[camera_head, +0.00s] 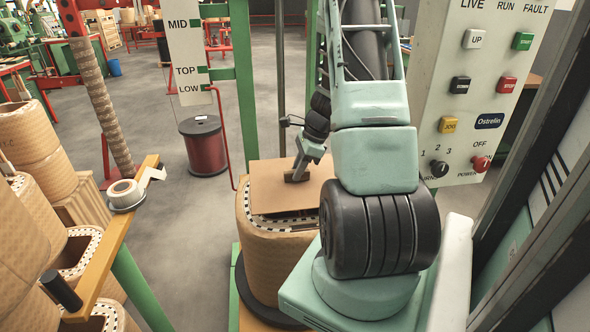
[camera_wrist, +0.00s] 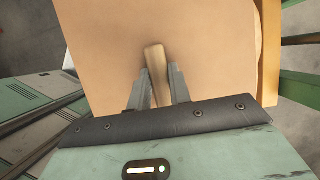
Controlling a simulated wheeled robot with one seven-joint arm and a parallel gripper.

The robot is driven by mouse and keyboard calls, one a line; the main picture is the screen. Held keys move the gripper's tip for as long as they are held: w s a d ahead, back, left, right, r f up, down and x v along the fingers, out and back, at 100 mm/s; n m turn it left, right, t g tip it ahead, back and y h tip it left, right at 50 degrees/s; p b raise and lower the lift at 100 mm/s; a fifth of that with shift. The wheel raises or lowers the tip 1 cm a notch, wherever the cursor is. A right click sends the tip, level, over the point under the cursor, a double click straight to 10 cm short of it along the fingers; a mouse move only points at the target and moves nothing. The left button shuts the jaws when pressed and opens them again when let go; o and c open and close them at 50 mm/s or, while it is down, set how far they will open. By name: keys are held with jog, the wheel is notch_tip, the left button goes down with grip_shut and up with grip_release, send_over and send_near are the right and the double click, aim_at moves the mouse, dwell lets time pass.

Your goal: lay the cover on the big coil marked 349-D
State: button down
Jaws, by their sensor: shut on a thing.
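The cover is a flat tan board (camera_head: 268,190) with a small upright handle, which shows in the wrist view (camera_wrist: 155,60). My gripper (camera_head: 297,177) is shut on that handle, one finger on each side. The cover is over the big coil (camera_head: 262,258), a tan wrapped block with a dotted rim. A dark gap and part of the rim show along the cover's near edge. I cannot tell whether the cover touches the coil or hangs just above it. My arm hides the coil's right side. No 349-D mark is readable.
Several tan coils (camera_head: 28,135) are stacked at the left, beside a wooden beam carrying a tape roll (camera_head: 126,193). A green post with a MID, TOP, LOW sign (camera_head: 187,50) stands behind the coil. A control panel (camera_head: 480,90) is at the right. A red drum (camera_head: 204,150) stands behind.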

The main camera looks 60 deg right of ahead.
jog(key=shift+d+f, duration=0.1)
jog(key=shift+d, duration=0.05)
jog(key=shift+f+b, duration=1.9)
jog(key=shift+f, duration=0.05)
jog(key=shift+f, duration=0.4)
jog(key=c, duration=1.2)
grip_release()
jog(key=shift+s+r, duration=0.1)
jog(key=shift+r, duration=0.05)
jog(key=p+v, duration=0.2)
jog(key=v, duration=1.5)
jog(key=shift+r, duration=0.1)
